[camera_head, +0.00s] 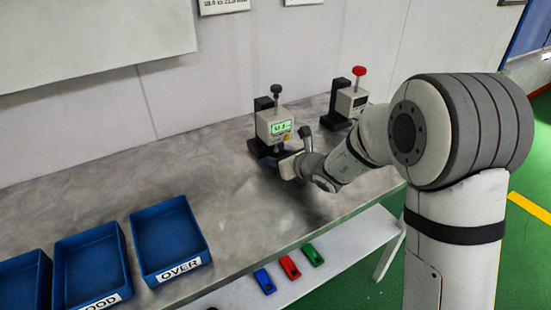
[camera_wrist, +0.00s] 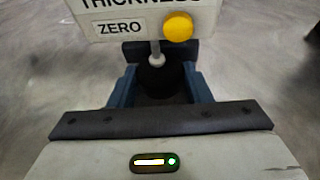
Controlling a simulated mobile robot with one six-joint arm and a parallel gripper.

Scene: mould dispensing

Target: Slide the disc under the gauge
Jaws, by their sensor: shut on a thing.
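The thickness gauge (camera_head: 274,122) stands on the bench near the wall, with a lit green display. In the wrist view its white body (camera_wrist: 140,20) reads THICKNESS and ZERO and has a yellow button (camera_wrist: 178,27). My gripper (camera_head: 278,160) is low at the front of the gauge. In the wrist view its two blue-grey fingers reach forward and are shut on the dark disc (camera_wrist: 160,86). The gauge's thin probe (camera_wrist: 156,54) points down at the disc's far part. Whether its tip touches the disc I cannot tell. In the head view the disc is hidden.
A second device with a red knob (camera_head: 359,71) stands to the right of the gauge. Blue bins (camera_head: 170,238), one labelled OVER, are at the left. Small blue, red and green blocks (camera_head: 289,267) lie on a lower shelf. The bench between gauge and bins is clear.

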